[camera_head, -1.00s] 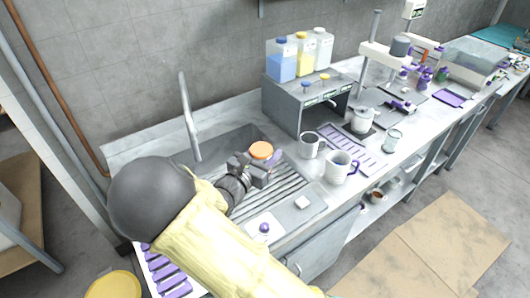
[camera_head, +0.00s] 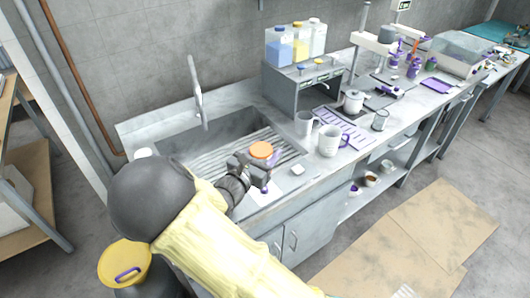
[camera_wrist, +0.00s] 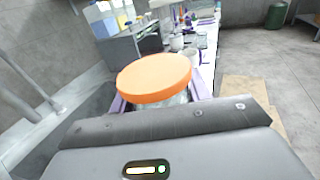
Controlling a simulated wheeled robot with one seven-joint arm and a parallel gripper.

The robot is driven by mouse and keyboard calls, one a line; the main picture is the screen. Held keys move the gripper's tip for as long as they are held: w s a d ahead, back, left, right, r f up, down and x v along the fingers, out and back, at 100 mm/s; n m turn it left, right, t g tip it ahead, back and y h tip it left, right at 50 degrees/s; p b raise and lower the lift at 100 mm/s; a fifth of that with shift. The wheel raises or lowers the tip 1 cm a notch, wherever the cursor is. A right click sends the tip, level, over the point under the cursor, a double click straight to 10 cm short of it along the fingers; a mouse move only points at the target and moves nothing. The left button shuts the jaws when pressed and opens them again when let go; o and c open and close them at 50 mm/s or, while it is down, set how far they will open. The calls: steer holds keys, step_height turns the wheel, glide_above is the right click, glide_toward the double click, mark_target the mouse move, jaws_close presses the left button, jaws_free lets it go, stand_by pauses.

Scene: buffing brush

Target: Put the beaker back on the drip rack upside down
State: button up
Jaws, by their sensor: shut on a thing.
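My gripper (camera_head: 258,164) is shut on a vessel with a flat round orange top (camera_head: 261,150) and a clear, glass-like body below it. In the wrist view the orange top (camera_wrist: 155,74) faces up between the purple finger pads, and most of the body (camera_wrist: 172,98) is hidden. I cannot tell whether this is the beaker. My gripper is over the front of the ribbed drainboard beside the sink (camera_head: 205,150). A rack with purple slats (camera_head: 352,135) lies on the counter further right, with a white jug (camera_head: 330,140) at its front left.
A grey mug (camera_head: 304,123) stands left of the jug, and a clear glass vessel (camera_head: 380,120) right of the rack. A small white block (camera_head: 297,170) lies near the front edge. A grey shelf unit (camera_head: 303,88) carries bottles behind. A tall faucet (camera_head: 198,93) rises behind the sink.

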steer(key=s+d+f+n+t+y+b, duration=0.1)
steer(key=d+f, duration=0.4)
steer(key=f, duration=0.8)
steer(key=s+d+f+n+t+y+b, duration=0.1)
steer(key=s+d+f+n+y+b, duration=0.2)
steer(key=f, duration=0.9)
steer(key=s+d+f+n+t+y+b, duration=0.1)
steer(key=d+f+y+b, duration=0.4)
steer(key=f, duration=0.8)
steer(key=shift+s+d+f+n+y+b, duration=0.4)
steer(key=shift+s+d+n+b, duration=0.1)
steer(key=shift+s+d+n, duration=0.25)
steer(key=shift+w+d, duration=0.1)
steer(key=shift+d, duration=0.05)
